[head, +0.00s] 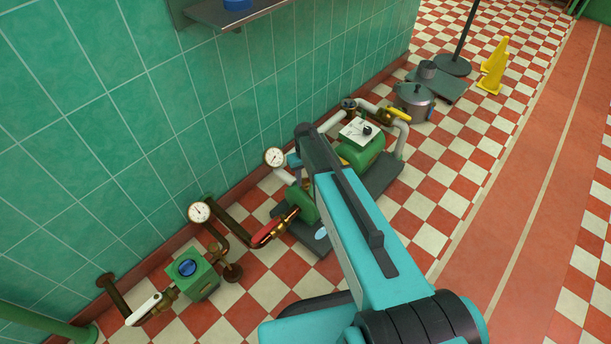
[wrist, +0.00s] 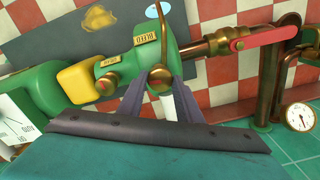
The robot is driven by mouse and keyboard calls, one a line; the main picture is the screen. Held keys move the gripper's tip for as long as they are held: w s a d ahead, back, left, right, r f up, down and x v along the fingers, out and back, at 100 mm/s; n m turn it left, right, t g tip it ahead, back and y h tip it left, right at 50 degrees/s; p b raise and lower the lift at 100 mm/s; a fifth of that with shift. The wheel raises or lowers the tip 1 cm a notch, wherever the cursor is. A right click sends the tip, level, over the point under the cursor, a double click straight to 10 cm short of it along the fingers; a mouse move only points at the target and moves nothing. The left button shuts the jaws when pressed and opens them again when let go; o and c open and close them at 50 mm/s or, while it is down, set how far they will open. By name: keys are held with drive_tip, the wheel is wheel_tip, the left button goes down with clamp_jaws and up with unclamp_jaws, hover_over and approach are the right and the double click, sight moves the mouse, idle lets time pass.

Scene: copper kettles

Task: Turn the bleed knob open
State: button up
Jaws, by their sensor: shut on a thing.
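The brass bleed knob (wrist: 160,77) sits on a green housing (wrist: 140,50), beside a yellow tag reading BLEED (wrist: 152,35). My gripper (wrist: 160,84) has its two grey fingers on either side of the knob, shut on it. A white part shows between the fingers. In the head view my teal arm covers the gripper and the knob; part of the green housing (head: 303,203) shows left of the arm.
A red lever (wrist: 264,37) on a brass pipe runs close by; the red handle also shows in the head view (head: 268,234). Dial gauges (head: 273,157), a green box with a blue knob (head: 188,268) and the tiled wall (head: 200,100) stand left.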

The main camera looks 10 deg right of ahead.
sight(305, 181)
drive_tip(key=shift+w+r+n+p, duration=0.1)
drive_tip(key=shift+n+p, duration=0.2)
drive_tip(key=shift+n, duration=0.6)
drive_tip(key=o, duration=1)
drive_tip(key=shift+o, duration=0.2)
wheel_tip(305, 181, up, 14)
drive_tip(key=p, duration=0.1)
drive_tip(key=shift+p, duration=0.35)
drive_tip(key=shift+f, duration=0.25)
